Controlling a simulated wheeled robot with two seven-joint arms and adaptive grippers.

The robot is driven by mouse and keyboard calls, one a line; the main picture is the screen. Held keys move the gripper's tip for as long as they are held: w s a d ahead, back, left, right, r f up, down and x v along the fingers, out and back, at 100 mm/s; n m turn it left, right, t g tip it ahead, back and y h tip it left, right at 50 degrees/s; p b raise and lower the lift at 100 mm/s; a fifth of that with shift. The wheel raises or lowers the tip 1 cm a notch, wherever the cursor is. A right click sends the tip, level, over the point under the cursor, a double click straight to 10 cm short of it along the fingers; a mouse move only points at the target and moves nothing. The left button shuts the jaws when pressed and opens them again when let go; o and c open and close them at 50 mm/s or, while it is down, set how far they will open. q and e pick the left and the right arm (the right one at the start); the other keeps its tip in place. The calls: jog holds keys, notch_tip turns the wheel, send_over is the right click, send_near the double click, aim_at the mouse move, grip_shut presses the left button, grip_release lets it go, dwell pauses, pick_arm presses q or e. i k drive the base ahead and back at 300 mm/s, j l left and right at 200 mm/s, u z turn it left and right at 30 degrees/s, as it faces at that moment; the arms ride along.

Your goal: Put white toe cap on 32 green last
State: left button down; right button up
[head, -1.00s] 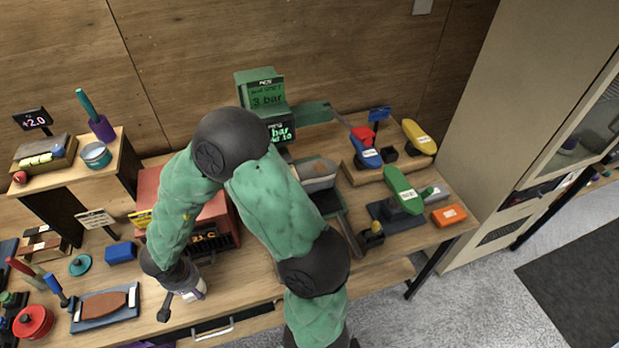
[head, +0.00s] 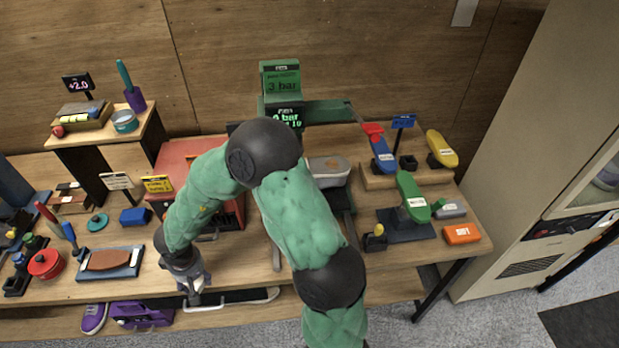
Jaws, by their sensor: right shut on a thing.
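A green last (head: 411,194) with a white label stands tilted on a dark base (head: 398,232) at the right of the bench. The label is too small to read. No white toe cap can be made out. My right gripper (head: 194,297) is at the bench's front edge, low in the picture, at the left end of a pale drawer handle (head: 245,301). It appears shut on this handle, though its fingertips are small and partly hidden. My right arm crosses the middle of the bench and hides part of it. My left gripper is out of view.
Blue (head: 382,154) and yellow (head: 442,148) lasts stand behind the green one, and an orange box (head: 461,233) lies at its right. A green press (head: 282,90) stands at the back. A purple shoe (head: 94,317) lies on the lower shelf.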

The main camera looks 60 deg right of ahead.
aim_at(413, 195)
jog(key=k+z, duration=0.25)
jog(key=z, duration=0.2)
jog(key=k+l+z, duration=0.15)
jog(key=z, duration=0.3)
jog(key=k, duration=0.1)
